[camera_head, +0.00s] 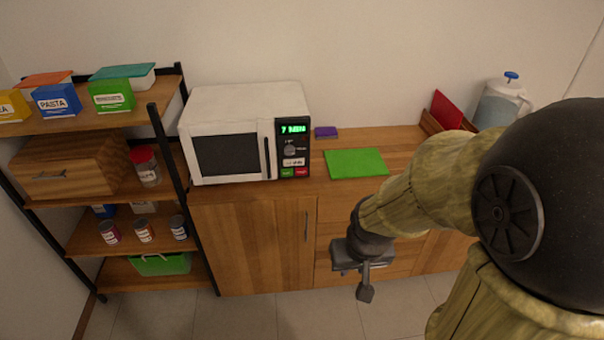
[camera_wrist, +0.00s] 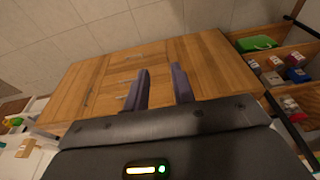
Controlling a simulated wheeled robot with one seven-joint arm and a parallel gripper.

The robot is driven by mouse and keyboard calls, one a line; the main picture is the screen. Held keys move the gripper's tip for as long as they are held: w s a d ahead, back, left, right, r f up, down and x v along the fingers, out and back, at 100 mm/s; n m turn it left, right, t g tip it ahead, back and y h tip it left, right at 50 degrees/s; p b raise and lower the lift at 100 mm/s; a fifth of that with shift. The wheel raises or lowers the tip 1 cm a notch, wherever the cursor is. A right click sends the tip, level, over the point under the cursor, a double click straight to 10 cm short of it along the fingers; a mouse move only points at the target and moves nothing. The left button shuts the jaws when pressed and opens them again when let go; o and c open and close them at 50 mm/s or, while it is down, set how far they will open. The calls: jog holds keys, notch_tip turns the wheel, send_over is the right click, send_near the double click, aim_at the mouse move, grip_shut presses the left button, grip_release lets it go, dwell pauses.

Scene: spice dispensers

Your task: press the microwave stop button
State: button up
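The white microwave (camera_head: 215,104) stands on the wooden counter left of centre, its door shut. Its dark control panel (camera_head: 293,150) on the right side has a lit green display (camera_head: 293,129).
A green mat (camera_head: 356,163) and a purple block (camera_head: 325,132) lie on the counter right of the microwave. A jug (camera_head: 500,103) stands further right. A shelf unit (camera_head: 165,125) with boxes and jars stands left. The wrist view shows wooden cabinet fronts (camera_wrist: 205,60) ahead.

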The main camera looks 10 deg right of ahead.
grip_shut()
dwell(1.4)
